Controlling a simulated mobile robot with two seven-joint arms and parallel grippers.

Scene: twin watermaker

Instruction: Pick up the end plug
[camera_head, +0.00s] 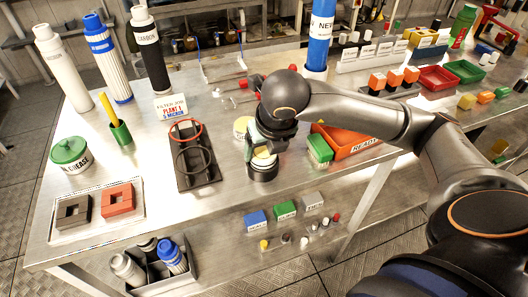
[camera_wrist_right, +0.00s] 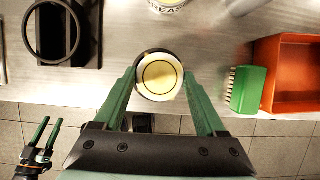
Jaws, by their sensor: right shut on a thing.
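The end plug (camera_wrist_right: 159,77), a round piece with a pale rim, a yellow centre and a dark edge, sits between the green fingers of my right gripper (camera_wrist_right: 160,84) in the right wrist view. In the head view the same dark cylinder with a pale top (camera_head: 262,172) is at the table's front edge, under my right gripper (camera_head: 263,150), which is shut on it. I cannot tell whether it touches the table. My left gripper (camera_wrist_right: 45,135) shows only at the lower left of the right wrist view, its green fingers apart and empty.
A black stand with rings (camera_head: 194,155) is left of my right gripper. A yellow-topped can (camera_head: 241,124) is just behind it. A green brush (camera_head: 319,149) and an orange bin (camera_head: 345,138) are close on the right. Red and dark square blocks (camera_head: 118,199) lie front left.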

